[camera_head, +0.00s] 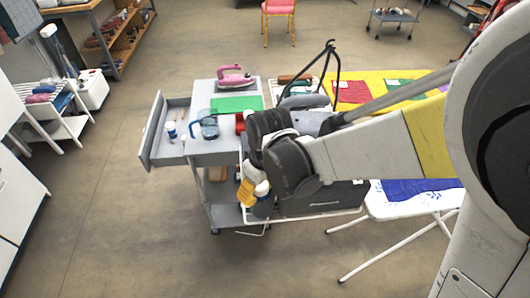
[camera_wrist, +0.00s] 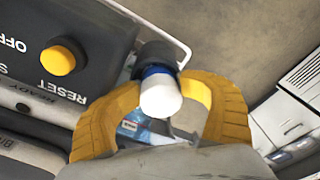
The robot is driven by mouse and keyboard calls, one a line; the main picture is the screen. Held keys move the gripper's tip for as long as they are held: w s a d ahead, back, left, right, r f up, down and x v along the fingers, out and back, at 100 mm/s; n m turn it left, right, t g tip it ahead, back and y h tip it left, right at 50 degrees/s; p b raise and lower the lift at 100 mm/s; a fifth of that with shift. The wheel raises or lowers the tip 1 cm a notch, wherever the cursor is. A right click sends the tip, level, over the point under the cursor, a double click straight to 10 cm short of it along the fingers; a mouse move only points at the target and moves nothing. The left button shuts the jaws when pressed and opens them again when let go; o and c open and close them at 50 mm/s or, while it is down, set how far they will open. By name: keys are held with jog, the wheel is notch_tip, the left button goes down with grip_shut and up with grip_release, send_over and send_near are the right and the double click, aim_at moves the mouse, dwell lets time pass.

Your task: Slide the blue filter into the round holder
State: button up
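In the wrist view, a white rounded cylinder with a blue band (camera_wrist: 160,92), which looks like the blue filter, stands between the two yellow fingers of my gripper (camera_wrist: 160,88). The fingertips appear to press on it from both sides. Its far end meets a dark round holder (camera_wrist: 157,52) beside a dark control box. How deep it sits in the holder is hidden. In the head view, yellow finger parts of my gripper (camera_head: 246,192) show at the front of the grey cart, and my arm hides much of this spot.
The dark box carries a yellow button (camera_wrist: 62,57) with RESET lettering. A thin white rail (camera_wrist: 165,30) runs by the holder. The grey cart (camera_head: 205,155) bears a blue-handled jug (camera_head: 208,127) and a pink iron (camera_head: 235,76). An ironing board (camera_head: 400,207) stands right. Floor is clear at left.

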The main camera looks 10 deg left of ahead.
jog(key=shift+o, duration=0.4)
jog(key=shift+f, duration=0.1)
jog(key=shift+d, duration=0.15)
jog(key=shift+w+r, duration=0.1)
jog(key=shift+r, duration=0.15)
jog(key=r, duration=0.7)
jog(key=s+r, duration=0.1)
jog(key=r, duration=0.3)
jog(key=shift+s+d+r, duration=0.1)
jog(key=shift+d+r, duration=0.2)
jog(key=shift+d, duration=0.05)
